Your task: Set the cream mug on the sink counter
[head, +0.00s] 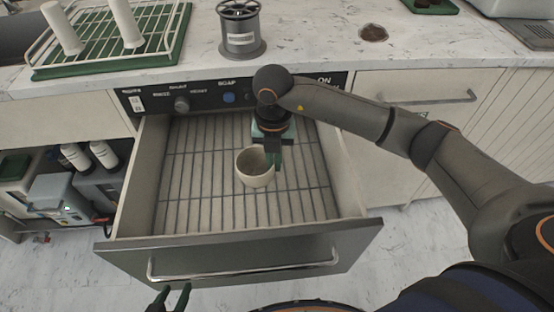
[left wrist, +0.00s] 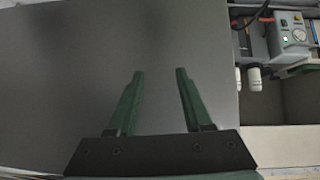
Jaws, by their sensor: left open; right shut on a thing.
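The cream mug (head: 254,171) is upright in the open drawer, at or just above its slatted rack (head: 205,195); I cannot tell whether it touches the rack. My right gripper (head: 275,162) reaches down into the drawer and is shut on the mug at its right side. The sink counter (head: 310,38) is the pale marbled top behind the drawer. My left gripper (head: 171,297) is open and empty in front of the drawer front, low in the head view. Its two green fingers also show apart in the left wrist view (left wrist: 160,88).
The drawer front (head: 240,256) has a long metal handle. Counter between holder and spill is clear. Grey machines (head: 65,195) sit on a lower left shelf.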

